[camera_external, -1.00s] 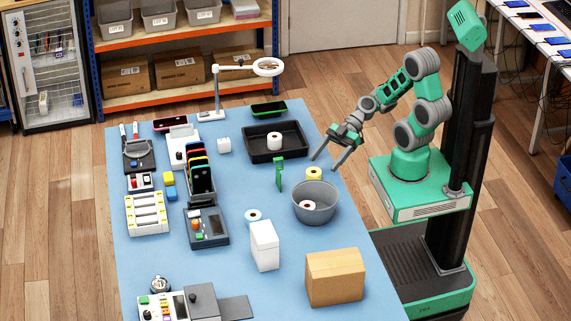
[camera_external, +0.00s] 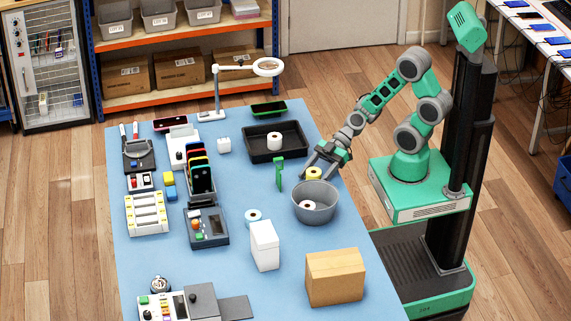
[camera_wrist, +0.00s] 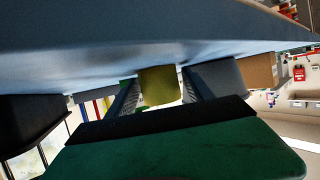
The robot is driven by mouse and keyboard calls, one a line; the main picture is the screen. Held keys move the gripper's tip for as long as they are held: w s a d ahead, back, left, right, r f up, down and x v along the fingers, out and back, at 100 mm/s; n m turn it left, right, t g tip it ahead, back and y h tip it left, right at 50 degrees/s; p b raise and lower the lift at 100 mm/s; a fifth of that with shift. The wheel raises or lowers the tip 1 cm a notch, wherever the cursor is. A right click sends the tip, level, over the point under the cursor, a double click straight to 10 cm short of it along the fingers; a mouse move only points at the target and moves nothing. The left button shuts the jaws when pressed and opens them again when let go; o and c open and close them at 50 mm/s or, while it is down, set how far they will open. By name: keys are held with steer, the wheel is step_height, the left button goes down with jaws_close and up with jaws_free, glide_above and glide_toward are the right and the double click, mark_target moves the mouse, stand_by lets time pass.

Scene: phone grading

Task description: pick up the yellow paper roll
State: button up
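The yellow paper roll (camera_external: 314,173) stands on the blue table (camera_external: 262,200), just behind the grey round bin. It also shows in the wrist view (camera_wrist: 159,86), between my two fingers. My gripper (camera_external: 317,172) is low at the table's right side, its fingers apart and reaching to either side of the roll. In the wrist view my gripper (camera_wrist: 158,98) is open, and the roll lies toward the fingertips. I cannot tell whether either finger touches it.
The grey bin (camera_external: 327,205) with a white roll inside stands close in front. A black tray (camera_external: 290,152) with another white roll is behind. A green upright piece (camera_external: 279,176) stands to the left. A cardboard box (camera_external: 334,277) is at the front right.

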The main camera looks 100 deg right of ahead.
steer(key=c, duration=1.2)
